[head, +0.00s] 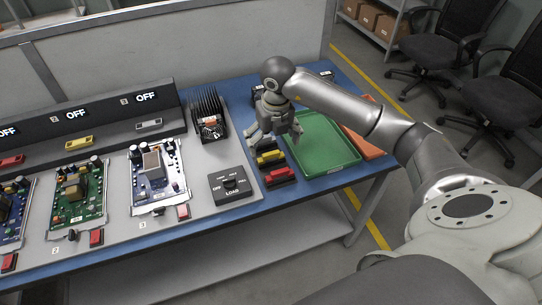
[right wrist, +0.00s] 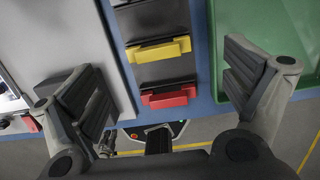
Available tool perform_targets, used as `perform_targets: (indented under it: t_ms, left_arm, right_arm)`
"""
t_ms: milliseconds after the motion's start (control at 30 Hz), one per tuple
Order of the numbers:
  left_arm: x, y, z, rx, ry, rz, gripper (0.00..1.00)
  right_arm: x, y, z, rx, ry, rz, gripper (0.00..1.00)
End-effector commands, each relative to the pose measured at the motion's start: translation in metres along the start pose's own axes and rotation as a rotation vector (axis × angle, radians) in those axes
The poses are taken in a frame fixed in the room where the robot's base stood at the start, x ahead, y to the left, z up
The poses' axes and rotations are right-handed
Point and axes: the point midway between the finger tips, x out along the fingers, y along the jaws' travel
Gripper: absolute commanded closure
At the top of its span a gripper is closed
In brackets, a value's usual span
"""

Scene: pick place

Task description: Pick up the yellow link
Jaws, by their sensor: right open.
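The yellow link (head: 270,157) lies on a black holder on the blue table. It also shows in the right wrist view (right wrist: 158,50). My right gripper (head: 272,142) is open and empty above the row of holders. In the right wrist view its fingers (right wrist: 165,88) are spread wide, with the yellow and red links between and beyond them, not touching. The head view partly hides the holder behind the gripper. My left gripper is not in view.
A red link (head: 278,179) sits on a holder in front of the yellow one. A green tray (head: 345,170) is at right. A black LOAD box (head: 230,190) and a finned black heatsink (head: 205,105) stand at left. Several circuit boards and a panel with OFF displays lie further left.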

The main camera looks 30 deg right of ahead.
Motion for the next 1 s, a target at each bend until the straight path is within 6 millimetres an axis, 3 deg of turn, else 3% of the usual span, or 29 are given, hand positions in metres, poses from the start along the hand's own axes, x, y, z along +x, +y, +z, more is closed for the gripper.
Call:
perform_targets:
  t_ms: [167,433,733,1000]
  left_arm:
    - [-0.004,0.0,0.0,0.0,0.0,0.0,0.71]
    - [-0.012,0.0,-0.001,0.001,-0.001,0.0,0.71]
    - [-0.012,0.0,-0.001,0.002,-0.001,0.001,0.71]
    - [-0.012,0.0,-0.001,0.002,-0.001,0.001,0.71]
  right_arm:
    - [0.013,0.001,0.0,-0.001,0.003,0.0,0.04]
    - [0.052,0.002,0.0,-0.001,0.002,0.001,0.04]
    - [0.057,0.002,0.001,-0.002,-0.001,0.002,0.04]
    - [0.057,0.002,0.001,-0.002,-0.001,0.002,0.38]
